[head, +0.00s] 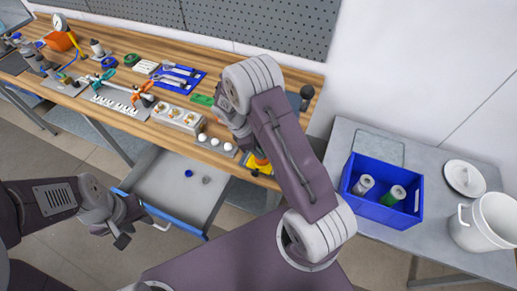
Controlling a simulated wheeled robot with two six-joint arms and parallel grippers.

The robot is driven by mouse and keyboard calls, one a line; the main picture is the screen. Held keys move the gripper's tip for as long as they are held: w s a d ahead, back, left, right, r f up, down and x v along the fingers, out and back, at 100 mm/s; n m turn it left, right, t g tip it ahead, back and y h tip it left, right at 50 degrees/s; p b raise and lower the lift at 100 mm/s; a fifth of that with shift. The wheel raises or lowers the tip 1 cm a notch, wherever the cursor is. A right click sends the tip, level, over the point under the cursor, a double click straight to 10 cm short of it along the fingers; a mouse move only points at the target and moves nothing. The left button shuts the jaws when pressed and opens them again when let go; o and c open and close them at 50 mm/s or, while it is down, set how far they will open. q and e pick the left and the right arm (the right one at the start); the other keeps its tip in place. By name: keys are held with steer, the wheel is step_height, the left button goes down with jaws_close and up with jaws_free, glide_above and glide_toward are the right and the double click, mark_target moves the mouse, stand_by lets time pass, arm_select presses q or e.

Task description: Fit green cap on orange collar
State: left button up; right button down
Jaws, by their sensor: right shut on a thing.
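My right arm reaches up and over the bench's right end. My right gripper (243,138) is mostly hidden behind its own arm links. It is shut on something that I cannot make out. A yellow and orange piece with dark parts (260,163) shows just beyond the arm, at the bench's front edge. I cannot tell whether it bears the orange collar. A green piece (203,99) lies on the bench left of my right wrist; I cannot tell whether it is the cap. My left gripper (143,234) is open and empty, low in front of the open drawer.
An open drawer (180,178) juts out below. A blue bin (381,211) with two cylinders and a white bucket (486,223) stand on the grey table.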

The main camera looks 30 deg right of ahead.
stand_by(0.5)
steer(key=c, duration=1)
jaws_free()
steer(key=b+v, duration=0.1)
steer(key=v, duration=0.8)
steer(key=shift+b, duration=0.35)
